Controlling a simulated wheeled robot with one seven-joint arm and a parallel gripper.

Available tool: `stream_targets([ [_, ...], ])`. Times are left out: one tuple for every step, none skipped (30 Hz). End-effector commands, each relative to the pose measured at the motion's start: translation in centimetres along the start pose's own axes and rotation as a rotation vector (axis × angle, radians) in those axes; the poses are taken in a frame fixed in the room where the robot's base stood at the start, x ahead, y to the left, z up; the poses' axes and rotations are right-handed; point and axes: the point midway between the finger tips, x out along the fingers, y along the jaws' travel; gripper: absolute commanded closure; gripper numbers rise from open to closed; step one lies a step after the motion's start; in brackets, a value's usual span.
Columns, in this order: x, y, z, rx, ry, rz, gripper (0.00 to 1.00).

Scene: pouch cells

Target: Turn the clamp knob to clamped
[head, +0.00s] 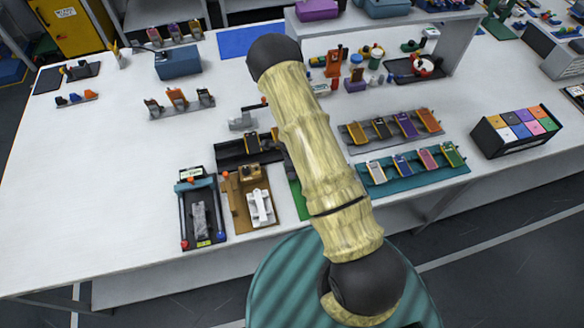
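My arm crosses the middle of the view and hides part of the table. My gripper does not show.
Racks of coloured pouch cells, a grey one (358,138) and a teal one (414,178), lie right of my arm. A black box of coloured blocks (482,137) stands farther right. A raised shelf (462,45) is at the back. The white table (100,205) is clear at the left.

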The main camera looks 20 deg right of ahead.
Motion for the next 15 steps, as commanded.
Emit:
stream_targets([
  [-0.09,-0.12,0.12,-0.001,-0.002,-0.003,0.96],
  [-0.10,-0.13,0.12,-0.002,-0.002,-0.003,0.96],
  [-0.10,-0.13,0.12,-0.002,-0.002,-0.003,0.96],
  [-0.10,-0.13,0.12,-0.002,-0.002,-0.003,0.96],
  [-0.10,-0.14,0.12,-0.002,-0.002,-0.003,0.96],
  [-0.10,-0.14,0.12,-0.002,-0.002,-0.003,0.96],
  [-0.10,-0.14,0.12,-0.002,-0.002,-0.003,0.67],
  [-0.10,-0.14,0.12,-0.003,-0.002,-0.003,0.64],
  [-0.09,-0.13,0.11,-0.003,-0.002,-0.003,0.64],
  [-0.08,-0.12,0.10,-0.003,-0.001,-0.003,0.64],
  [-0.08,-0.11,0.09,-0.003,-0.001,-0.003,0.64],
  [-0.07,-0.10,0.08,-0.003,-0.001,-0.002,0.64],
  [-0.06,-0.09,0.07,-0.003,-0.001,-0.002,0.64],
  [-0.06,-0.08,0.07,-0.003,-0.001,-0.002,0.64],
  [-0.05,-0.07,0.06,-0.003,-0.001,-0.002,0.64],
])
